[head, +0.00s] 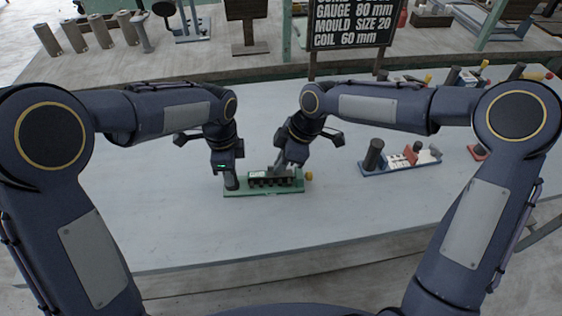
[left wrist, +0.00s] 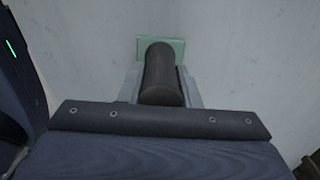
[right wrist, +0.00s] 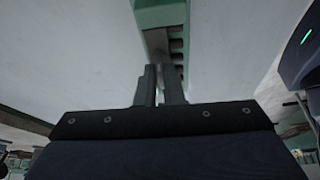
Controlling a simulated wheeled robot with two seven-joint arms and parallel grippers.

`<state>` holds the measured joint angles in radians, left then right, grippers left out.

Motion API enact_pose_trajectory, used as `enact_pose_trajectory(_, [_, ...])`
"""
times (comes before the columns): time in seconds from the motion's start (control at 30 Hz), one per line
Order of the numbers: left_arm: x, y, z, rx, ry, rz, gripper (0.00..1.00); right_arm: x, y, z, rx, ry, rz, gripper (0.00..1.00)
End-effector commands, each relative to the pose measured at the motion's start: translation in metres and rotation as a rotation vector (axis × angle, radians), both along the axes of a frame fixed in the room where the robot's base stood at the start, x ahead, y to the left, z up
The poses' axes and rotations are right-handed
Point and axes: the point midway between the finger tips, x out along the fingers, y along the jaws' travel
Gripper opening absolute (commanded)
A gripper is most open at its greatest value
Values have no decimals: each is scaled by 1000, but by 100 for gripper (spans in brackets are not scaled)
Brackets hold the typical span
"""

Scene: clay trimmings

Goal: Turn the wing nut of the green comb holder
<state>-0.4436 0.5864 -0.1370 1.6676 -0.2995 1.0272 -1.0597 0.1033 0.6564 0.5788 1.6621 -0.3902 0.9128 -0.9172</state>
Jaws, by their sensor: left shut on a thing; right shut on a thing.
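The green comb holder (head: 240,193) lies on the table in the head view, with a dark toothed comb bar (head: 270,182) along it. My left gripper (head: 231,176) is shut on the dark upright post at its left end. In the left wrist view the post (left wrist: 159,75) stands between the fingers, with green base (left wrist: 178,46) behind it. My right gripper (head: 281,166) is above the comb bar, right of the middle. In the right wrist view its fingers (right wrist: 160,88) are nearly together on a thin grey piece, apparently the wing nut, mostly hidden by them. A yellow knob (head: 309,176) sits at the holder's right end.
A blue holder (head: 385,170) with a dark post and red and white parts stands to the right. More holders lie at the back right. A black sign (head: 350,24) stands behind the table. The table (head: 160,225) is clear in front and left.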

Motion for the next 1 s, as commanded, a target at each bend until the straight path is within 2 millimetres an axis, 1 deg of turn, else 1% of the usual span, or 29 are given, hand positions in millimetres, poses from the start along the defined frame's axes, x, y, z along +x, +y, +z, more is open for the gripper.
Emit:
enact_pose_trajectory(0.2, [1, 0, 1, 0, -2, 0, 0, 3, 0, -1, -2, 1, 206, 0])
enact_pose_trajectory(0.5, [1, 0, 1, 0, -2, 0, 0, 5, 0, -1, -1, 1, 460, 0])
enact_pose_trajectory(0.8, [0, 1, 1, 0, -2, 0, 0, 6, 1, -1, -2, 0, 624, 0])
enact_pose_trajectory(1.0, [0, 1, 1, 0, -2, 0, 0, 7, 1, -1, -2, 1, 672, 0])
